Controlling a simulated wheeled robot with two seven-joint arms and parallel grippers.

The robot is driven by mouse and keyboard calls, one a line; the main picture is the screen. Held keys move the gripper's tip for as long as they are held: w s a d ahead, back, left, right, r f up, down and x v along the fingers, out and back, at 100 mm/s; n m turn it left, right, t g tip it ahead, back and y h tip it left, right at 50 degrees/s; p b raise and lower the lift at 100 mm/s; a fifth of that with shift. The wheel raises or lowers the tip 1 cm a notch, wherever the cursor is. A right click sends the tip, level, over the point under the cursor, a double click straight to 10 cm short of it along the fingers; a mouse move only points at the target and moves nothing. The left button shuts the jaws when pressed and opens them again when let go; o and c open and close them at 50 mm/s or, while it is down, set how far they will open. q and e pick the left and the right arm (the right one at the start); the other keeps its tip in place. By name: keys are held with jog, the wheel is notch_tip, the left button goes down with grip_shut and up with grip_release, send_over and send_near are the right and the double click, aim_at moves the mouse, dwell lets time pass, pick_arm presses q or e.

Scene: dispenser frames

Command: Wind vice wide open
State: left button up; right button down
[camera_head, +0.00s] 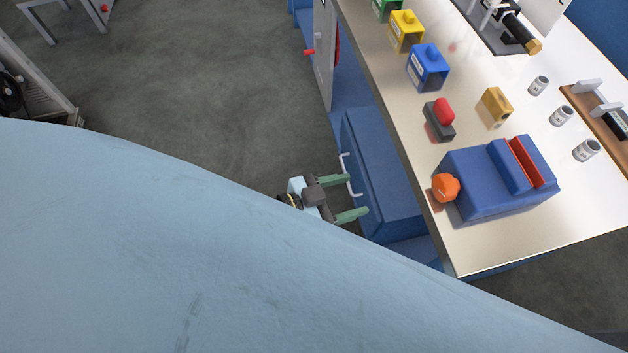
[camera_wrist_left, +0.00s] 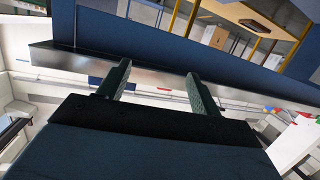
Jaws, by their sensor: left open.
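The blue vice (camera_head: 487,197) sits on the near corner of the metal-topped bench in the head view. Its two upright jaws have red faces (camera_head: 530,162) with a narrow gap between them. An orange round knob (camera_head: 445,187) is on the vice's left side, at the bench's edge. My left gripper (camera_head: 357,198) is open and empty, with green fingers, left of the bench and apart from the knob. Its fingers point toward the blue drawer front below the bench top. In the left wrist view the open fingers (camera_wrist_left: 155,80) have nothing between them. My right gripper is out of view.
The bench top (camera_head: 480,245) also carries a red-and-black switch (camera_head: 440,118), a tan block (camera_head: 495,107), blue (camera_head: 428,67) and yellow (camera_head: 406,31) boxes, and several small jars. A blue drawer (camera_head: 380,170) with a white handle is under the bench. Open floor lies left.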

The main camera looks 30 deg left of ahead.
pick_arm(q)
jog(key=a+f+n+y, duration=0.1)
jog(key=a+f+y, duration=0.1)
jog(key=f, duration=0.4)
jog(key=a+f+g+y+p, duration=0.1)
jog(key=a+f+y, duration=0.1)
jog(key=a+f, duration=0.3)
jog(key=shift+w+f+n, duration=0.2)
jog(key=shift+f+n, duration=0.2)
jog(key=shift+f, duration=0.1)
jog(key=shift+a, duration=0.1)
